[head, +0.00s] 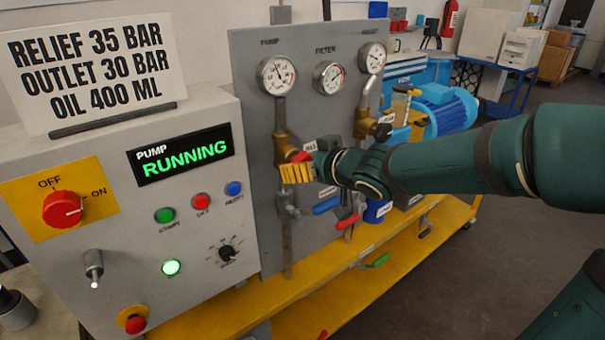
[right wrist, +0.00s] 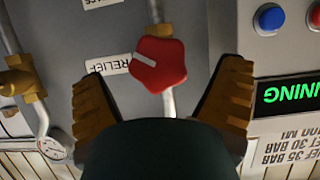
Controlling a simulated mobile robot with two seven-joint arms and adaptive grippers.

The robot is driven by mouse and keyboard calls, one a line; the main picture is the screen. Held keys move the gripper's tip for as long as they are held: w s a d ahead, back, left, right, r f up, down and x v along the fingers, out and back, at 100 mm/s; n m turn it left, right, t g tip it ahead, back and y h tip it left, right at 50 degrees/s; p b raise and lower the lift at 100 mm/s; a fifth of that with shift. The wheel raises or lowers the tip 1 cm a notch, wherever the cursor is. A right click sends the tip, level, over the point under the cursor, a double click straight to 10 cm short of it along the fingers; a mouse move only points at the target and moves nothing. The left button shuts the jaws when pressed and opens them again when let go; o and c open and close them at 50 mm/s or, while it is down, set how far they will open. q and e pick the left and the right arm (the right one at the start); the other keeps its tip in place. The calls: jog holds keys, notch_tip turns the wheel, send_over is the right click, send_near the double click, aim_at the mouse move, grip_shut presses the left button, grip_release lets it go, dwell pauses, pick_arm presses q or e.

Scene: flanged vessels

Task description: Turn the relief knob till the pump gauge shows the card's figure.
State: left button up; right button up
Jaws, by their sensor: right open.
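The card (head: 90,62) on the control box reads RELIEF 35 BAR, OUTLET 30 BAR, OIL 400 ML. The pump gauge (head: 276,75) is the leftmost on the grey panel; its figures are too small to read. The red relief knob (head: 302,156) sits below it by a brass valve, partly covered by my right gripper (head: 298,172). In the right wrist view the lobed knob (right wrist: 160,68) has a pale pointer line, beside a RELIEF label (right wrist: 107,66). My right gripper (right wrist: 165,80) is open, its fingers on either side of the knob with gaps visible. My left gripper is out of view.
The control box (head: 130,270) shows PUMP RUNNING on its display (head: 186,155). The filter gauge (head: 329,77) and a third gauge (head: 372,58) are to the right. Blue (head: 326,205) and red (head: 348,221) lever handles lie just below my right gripper. A blue motor (head: 445,108) stands behind the arm.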

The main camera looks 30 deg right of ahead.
jog(key=shift+b+x, duration=0.3)
jog(key=shift+x, duration=0.7)
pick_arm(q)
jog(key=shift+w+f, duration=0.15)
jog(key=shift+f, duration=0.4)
